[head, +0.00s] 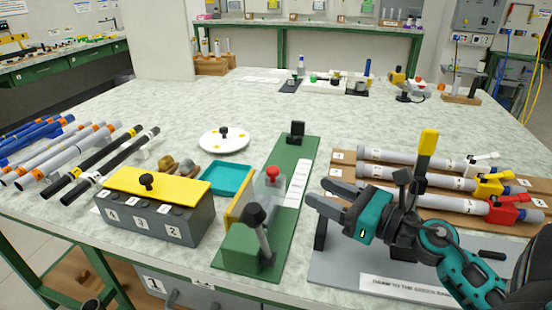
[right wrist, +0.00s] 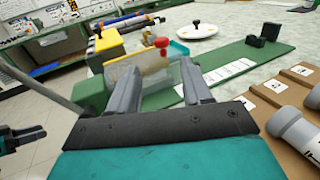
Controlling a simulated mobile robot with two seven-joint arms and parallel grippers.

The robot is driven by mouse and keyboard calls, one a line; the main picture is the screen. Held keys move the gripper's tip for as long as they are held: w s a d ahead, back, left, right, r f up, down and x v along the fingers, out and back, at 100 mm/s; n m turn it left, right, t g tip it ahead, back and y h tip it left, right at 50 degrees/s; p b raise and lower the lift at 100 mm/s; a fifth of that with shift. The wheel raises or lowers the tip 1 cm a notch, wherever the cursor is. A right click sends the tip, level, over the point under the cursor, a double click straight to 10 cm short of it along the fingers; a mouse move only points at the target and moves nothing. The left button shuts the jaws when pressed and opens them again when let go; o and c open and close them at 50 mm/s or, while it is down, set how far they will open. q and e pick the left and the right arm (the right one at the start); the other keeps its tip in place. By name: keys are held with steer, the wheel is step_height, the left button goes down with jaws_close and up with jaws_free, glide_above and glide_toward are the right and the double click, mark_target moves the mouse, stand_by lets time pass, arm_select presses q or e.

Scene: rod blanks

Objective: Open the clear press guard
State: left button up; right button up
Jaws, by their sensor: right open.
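The press stands on a long green base (head: 291,165) in the middle of the table. Its clear guard (head: 268,189) is a see-through panel with a red knob (head: 271,172) on top, beside a yellow panel (head: 239,208). The guard appears down over the press. In the right wrist view the guard (right wrist: 152,80) and red knob (right wrist: 161,43) lie beyond my fingers. My right gripper (head: 317,192) is open and empty, to the right of the guard, its fingers pointing towards it. My left gripper (right wrist: 25,138) shows only at the left edge of the right wrist view; its jaw gap is unclear.
A black-knobbed lever (head: 258,222) stands at the press's near end. A grey numbered box (head: 160,222) with a yellow lid and a teal tray (head: 228,177) lie left. Rods in brown racks (head: 345,160) lie right.

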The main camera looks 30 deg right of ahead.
mark_target(277, 172)
steer(key=shift+w, duration=0.45)
steer(key=p+x, duration=0.2)
steer(key=x, duration=0.8)
steer(key=shift+w+a+p, duration=0.1)
steer(key=shift+w+p, duration=0.1)
steer(key=shift+p, duration=0.2)
steer(key=shift+x, duration=0.9)
steer(key=shift+c, duration=0.4)
steer(key=c, duration=0.3)
jaws_close()
